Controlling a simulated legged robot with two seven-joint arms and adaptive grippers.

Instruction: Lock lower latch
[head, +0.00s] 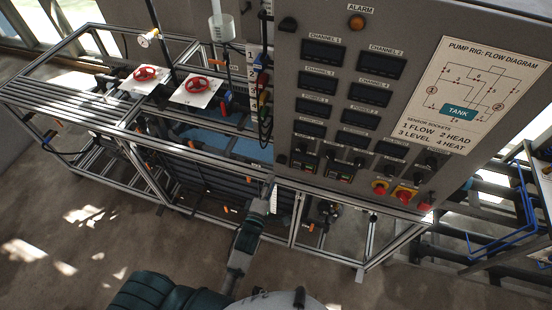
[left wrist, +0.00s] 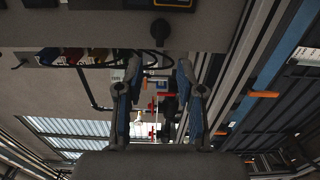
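The grey control cabinet (head: 300,100) carries two dark knob-like latches near its left edge. The upper latch (head: 288,24) is near the top, and the lower latch (head: 282,160) is near the bottom corner. My left gripper (head: 269,180) is just below and left of the lower latch, apart from it. In the left wrist view a black handle (left wrist: 160,30), apparently the lower latch, lies beyond the fingertips. The left gripper's two fingers (left wrist: 158,66) stand apart with nothing held between them. My right gripper is not in view.
A metal-profile frame (head: 120,135) with red valve wheels (head: 145,73) runs left of the cabinet. Coloured plugs with dark cables (head: 263,90) hang beside the cabinet's left edge. Red and yellow switches (head: 404,194) sit at its lower right. Open floor lies in front.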

